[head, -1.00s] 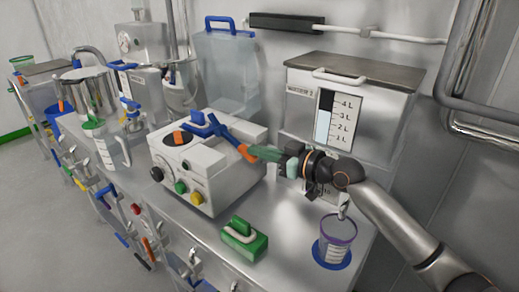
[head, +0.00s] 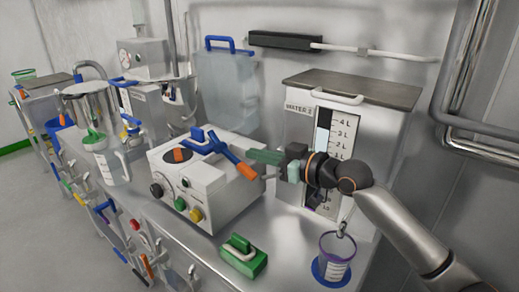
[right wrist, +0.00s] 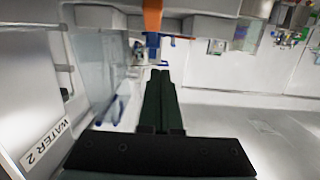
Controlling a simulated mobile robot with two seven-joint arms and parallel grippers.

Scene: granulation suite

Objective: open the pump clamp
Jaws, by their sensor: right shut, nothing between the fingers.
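The pump (head: 207,180) is a white box with a dial and coloured knobs on its front, standing on the steel bench. Its clamp is a blue lever (head: 210,144) with an orange end (head: 245,170), lying slanted across the top toward the right. My right gripper (head: 252,155) has dark green fingers, shut and empty, close to the orange end. In the right wrist view the shut fingertips (right wrist: 160,72) point toward an orange bar (right wrist: 152,16), with a visible gap. I cannot tell whether they touch the lever. My left gripper is not in view.
A water tank (head: 295,143) with a litre scale stands behind my right arm. A purple-rimmed cup (head: 336,255) stands on a blue disc. A green block with a white handle (head: 243,256) lies before the pump. A clear blue-lidded container (head: 227,90) stands behind it.

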